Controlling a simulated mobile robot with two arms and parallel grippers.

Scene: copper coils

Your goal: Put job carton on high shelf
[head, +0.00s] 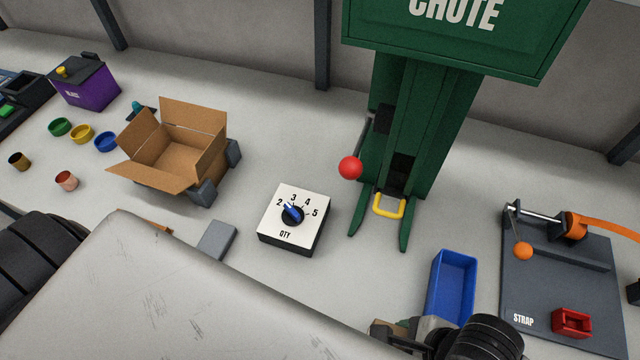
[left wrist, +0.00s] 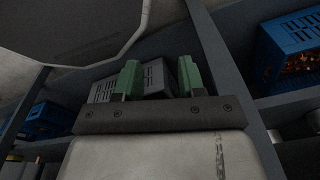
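An open brown cardboard carton (head: 172,150) stands on the bench in the head view, flaps spread, between dark grey blocks. It looks empty, and no gripper touches it. My left gripper (left wrist: 158,80) has its two green fingers wide apart in the left wrist view. A grey slotted crate (left wrist: 150,80) shows behind and between the fingers, apparently not held. The left gripper does not show in the head view. My right gripper (head: 402,332) is partly in view at the bottom of the head view, left of its black wrist; its fingers are unclear.
Blue crates (left wrist: 288,50) sit on shelves beside grey posts (left wrist: 228,80). On the bench are a QTY dial box (head: 293,218), green chute (head: 425,130), blue tray (head: 452,285), strap station (head: 560,270), purple box (head: 85,82) and several rings. My pale arm link covers the bench's front left.

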